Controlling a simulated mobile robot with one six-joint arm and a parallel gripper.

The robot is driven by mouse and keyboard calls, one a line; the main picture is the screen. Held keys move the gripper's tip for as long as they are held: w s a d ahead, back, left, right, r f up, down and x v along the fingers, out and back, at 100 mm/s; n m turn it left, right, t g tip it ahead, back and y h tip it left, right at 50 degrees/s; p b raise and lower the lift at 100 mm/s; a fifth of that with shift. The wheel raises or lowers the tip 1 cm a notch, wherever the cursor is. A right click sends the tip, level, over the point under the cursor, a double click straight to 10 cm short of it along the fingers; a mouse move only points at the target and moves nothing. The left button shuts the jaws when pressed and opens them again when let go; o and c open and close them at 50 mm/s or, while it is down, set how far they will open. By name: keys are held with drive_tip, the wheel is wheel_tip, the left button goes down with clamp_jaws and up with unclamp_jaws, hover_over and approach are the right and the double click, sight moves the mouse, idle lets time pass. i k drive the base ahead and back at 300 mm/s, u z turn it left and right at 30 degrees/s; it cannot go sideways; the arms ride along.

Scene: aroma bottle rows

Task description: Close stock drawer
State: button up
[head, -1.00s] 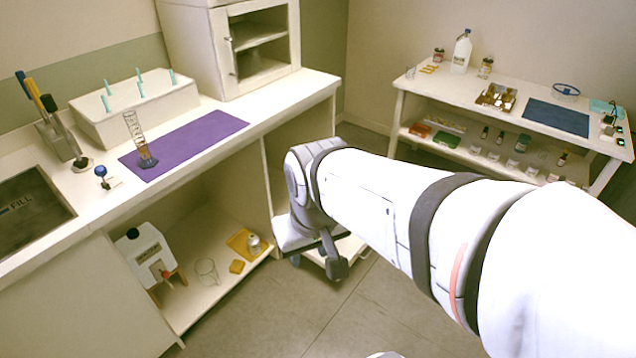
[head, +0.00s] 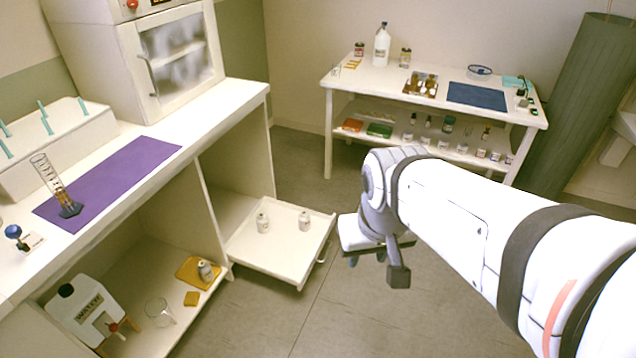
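The stock drawer (head: 272,261) is pulled out from the lower right part of the white counter, low above the floor. Two small white bottles, one at the left (head: 263,222) and one at the right (head: 304,221), stand upright in it. Its handle (head: 321,254) is on the front panel at the right. My gripper (head: 376,268) is just to the right of the drawer front, apart from the handle in the picture. The arm's end partly hides the fingers, and I cannot tell whether they are open or shut.
The counter carries a purple mat (head: 108,184) with a graduated cylinder (head: 56,186) and a glass-doored cabinet (head: 172,58). A lower shelf holds a water container (head: 85,312) and a beaker (head: 159,312). A side table (head: 430,100) stands behind my arm. Floor (head: 335,310) before the drawer is clear.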

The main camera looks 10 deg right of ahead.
sight(288, 253)
drive_tip(key=z, duration=0.05)
drive_tip(key=i, duration=0.5)
drive_tip(key=z, duration=1.65)
drive_tip(key=k, duration=0.9)
drive_tip(key=u, duration=1.15)
drive_tip(key=i, duration=1)
